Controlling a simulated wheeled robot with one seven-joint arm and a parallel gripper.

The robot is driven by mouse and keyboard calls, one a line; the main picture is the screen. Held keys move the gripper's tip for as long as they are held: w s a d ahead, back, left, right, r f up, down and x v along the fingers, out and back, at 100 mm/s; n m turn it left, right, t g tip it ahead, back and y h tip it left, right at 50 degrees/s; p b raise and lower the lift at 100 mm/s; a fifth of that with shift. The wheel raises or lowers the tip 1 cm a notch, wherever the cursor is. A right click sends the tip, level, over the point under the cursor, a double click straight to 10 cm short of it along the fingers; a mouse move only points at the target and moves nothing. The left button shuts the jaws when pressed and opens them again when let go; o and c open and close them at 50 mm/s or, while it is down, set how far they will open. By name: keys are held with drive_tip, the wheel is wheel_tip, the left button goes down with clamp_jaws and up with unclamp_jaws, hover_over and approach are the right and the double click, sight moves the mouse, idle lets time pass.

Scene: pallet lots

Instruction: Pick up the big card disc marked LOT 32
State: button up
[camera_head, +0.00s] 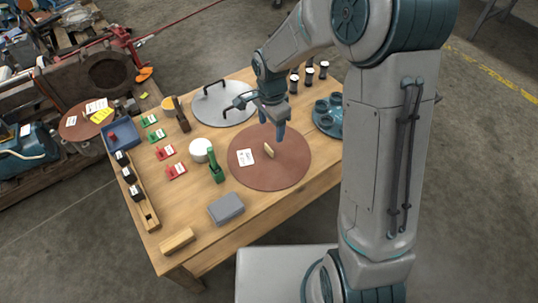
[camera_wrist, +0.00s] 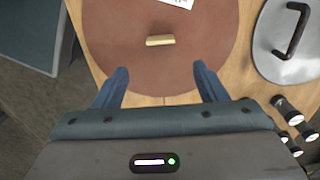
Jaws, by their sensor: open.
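A big brown card disc (camera_head: 290,170) lies flat on the wooden table, with a white label (camera_head: 246,157) on its left part. The label's print is too small to read. A small tan block-like handle (camera_head: 268,150) stands near the disc's middle. In the wrist view the disc (camera_wrist: 120,60) fills the upper middle, with the tan handle (camera_wrist: 160,40) beyond my fingertips. My gripper (camera_head: 281,133) is above the disc's far part, beside the handle. In the wrist view my gripper (camera_wrist: 159,78) is open, with nothing between its fingers.
A grey disc with a dark handle (camera_head: 222,105) lies behind on the left. A teal tray with cups (camera_head: 328,118) is at right. A green-handled tool (camera_head: 215,168), a white round container (camera_head: 200,148) and a grey box (camera_head: 226,208) stand left of the disc. A smaller brown disc (camera_head: 80,126) lies off the table.

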drive_tip(key=b, duration=0.1)
hover_over(269, 151)
drive_tip(key=f, duration=0.4)
drive_tip(key=shift+w+d+f, duration=0.25)
drive_tip(key=shift+w+d, duration=0.05)
drive_tip(key=shift+w, duration=0.05)
drive_tip(key=f+b, duration=0.2)
drive_tip(key=f, duration=0.1)
drive_tip(key=f+b, duration=0.1)
drive_tip(key=f, duration=0.1)
drive_tip(key=shift+s+a+f, duration=0.1)
drive_tip(key=shift+a+f, duration=0.05)
drive_tip(key=shift+a, duration=0.15)
drive_tip(key=c, duration=1.1)
